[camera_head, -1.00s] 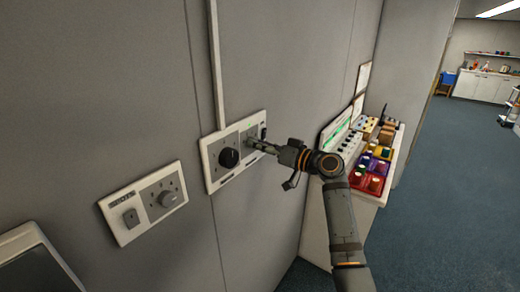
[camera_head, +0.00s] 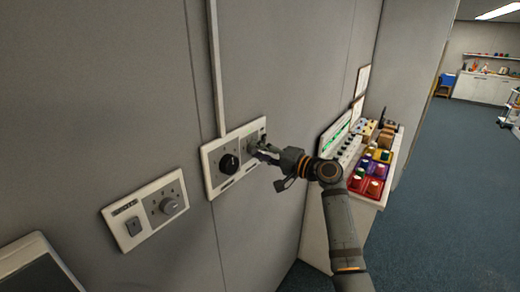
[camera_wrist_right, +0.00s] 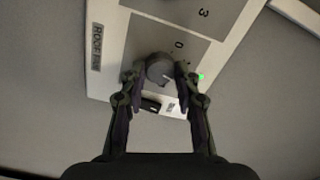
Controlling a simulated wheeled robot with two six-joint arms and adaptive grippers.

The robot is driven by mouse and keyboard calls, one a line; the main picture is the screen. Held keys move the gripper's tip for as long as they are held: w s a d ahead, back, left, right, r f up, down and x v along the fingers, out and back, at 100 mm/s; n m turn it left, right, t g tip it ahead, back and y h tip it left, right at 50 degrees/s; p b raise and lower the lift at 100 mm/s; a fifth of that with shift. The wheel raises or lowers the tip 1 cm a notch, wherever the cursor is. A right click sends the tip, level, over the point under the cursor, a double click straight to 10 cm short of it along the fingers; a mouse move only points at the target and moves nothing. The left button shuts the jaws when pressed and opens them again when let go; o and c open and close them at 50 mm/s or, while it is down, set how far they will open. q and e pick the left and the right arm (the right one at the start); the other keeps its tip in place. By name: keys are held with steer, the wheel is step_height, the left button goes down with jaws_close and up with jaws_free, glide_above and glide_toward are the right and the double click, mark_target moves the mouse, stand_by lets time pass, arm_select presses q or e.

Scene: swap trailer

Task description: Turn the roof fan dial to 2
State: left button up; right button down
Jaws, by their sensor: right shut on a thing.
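The roof fan dial (camera_wrist_right: 158,68) is a grey round knob on a grey scale plate, with "ROOF" lettering at the panel's edge in the right wrist view. A 0 and a 3 are readable on the scale; the other marks are hidden or cut off. A pale line shows on the knob's lower right. My right gripper (camera_wrist_right: 160,75) is shut on the knob, one finger on each side. In the head view, my right gripper (camera_head: 259,150) reaches the right half of the white double panel (camera_head: 212,184) and partly covers the knob. My left gripper is out of view.
A black dial (camera_head: 229,163) sits just left on the same panel. A separate plate farther left carries a grey knob (camera_head: 168,205) and a switch (camera_head: 133,226). A small green light (camera_wrist_right: 200,76) glows beside the gripped knob. A counter with coloured bins (camera_head: 374,187) stands right.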

steer(key=shift+m, duration=0.6)
steer(key=c, duration=1)
jaws_free()
steer(key=v, duration=1.2)
